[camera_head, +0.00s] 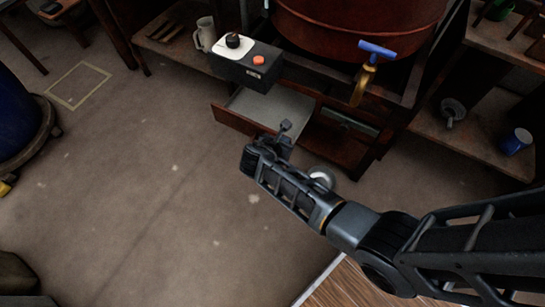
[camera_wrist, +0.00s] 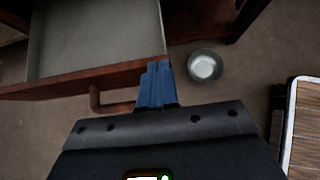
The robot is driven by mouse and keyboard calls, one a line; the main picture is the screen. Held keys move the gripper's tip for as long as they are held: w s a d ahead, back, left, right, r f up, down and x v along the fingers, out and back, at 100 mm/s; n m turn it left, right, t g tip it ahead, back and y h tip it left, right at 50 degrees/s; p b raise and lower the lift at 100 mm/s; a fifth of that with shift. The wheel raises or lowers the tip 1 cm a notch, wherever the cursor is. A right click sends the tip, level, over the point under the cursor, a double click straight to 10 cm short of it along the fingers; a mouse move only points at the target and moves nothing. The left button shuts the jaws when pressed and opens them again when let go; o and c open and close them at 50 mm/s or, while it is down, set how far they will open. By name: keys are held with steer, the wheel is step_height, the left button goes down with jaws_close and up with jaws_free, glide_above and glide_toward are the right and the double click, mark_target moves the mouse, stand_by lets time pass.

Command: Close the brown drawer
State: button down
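The brown drawer (camera_head: 238,120) is pulled open from the dark wooden stand under the vat, its pale inside empty where visible. In the wrist view its front board (camera_wrist: 60,82) runs across the upper left, with a curved brown handle (camera_wrist: 97,99) below it. My gripper (camera_head: 285,128) is in front of the drawer's right part. In the wrist view my gripper (camera_wrist: 158,66) has its blue-lit fingers together, overlapping the front board and the handle's right end. Whether they touch either is unclear.
A round metal bowl (camera_wrist: 205,66) lies on the floor right of the fingers. A black control box (camera_head: 248,68) with an orange button overhangs the drawer. The vat (camera_head: 350,25) has a blue-handled tap (camera_head: 376,49).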

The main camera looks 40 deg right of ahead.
steer(key=w+d, duration=0.2)
steer(key=d, duration=0.5)
steer(key=w+d+b, duration=0.1)
steer(key=w+d, duration=0.1)
steer(key=d, duration=0.5)
steer(key=shift+w, duration=0.25)
